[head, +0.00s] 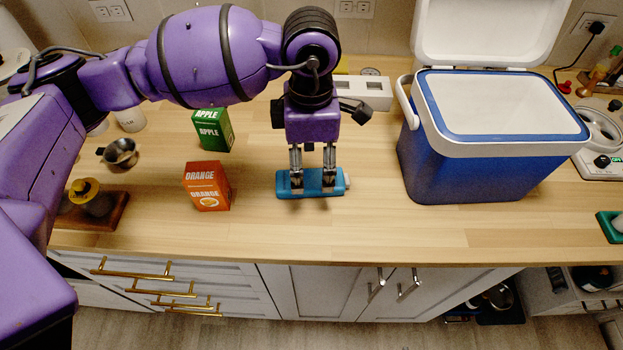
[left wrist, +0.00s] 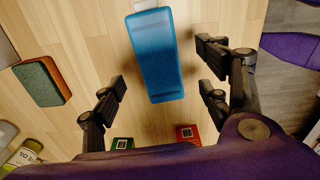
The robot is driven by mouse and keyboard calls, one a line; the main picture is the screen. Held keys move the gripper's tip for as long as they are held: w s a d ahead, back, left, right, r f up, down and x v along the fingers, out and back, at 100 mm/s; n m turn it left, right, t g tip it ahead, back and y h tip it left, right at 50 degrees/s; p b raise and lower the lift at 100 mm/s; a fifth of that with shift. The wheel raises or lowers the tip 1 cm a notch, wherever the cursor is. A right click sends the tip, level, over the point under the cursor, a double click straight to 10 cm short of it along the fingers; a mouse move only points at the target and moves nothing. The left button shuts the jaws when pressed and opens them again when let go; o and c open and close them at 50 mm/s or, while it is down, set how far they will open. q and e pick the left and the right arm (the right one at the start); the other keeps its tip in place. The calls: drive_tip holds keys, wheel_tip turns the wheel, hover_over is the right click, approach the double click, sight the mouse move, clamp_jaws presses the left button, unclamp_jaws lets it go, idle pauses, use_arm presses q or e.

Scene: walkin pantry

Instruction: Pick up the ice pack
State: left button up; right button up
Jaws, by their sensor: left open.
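The ice pack (head: 338,186) is a flat blue block with a pale cap at its right end, lying on the wooden counter. In the left wrist view the ice pack (left wrist: 156,52) lies lengthwise between the lines of the open fingers of my left gripper (left wrist: 161,72), with a gap on either side. I cannot tell whether the fingertips are above the pack or level with it. My right gripper is in neither view.
An orange carton (head: 207,187) and a green apple carton (head: 212,130) stand left of the pack. A blue and white cooler (head: 470,170) with its lid up stands to the right. The counter in front of the pack is clear up to its edge.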

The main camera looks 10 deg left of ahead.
sight(311, 179)
use_arm(q)
wheel_tip(311, 179, down, 4)
drive_tip(key=shift+r, duration=0.1)
drive_tip(key=shift+f, duration=0.35)
drive_tip(key=shift+w+f, duration=0.1)
drive_tip(key=shift+f, duration=0.1)
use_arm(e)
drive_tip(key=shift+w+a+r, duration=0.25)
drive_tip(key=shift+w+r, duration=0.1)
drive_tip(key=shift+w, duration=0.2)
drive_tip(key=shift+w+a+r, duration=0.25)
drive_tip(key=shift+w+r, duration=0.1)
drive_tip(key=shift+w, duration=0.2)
use_arm(q)
drive_tip(key=c, duration=1.4)
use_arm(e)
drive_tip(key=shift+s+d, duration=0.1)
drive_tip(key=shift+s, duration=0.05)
use_arm(q)
drive_tip(key=shift+r, duration=0.15)
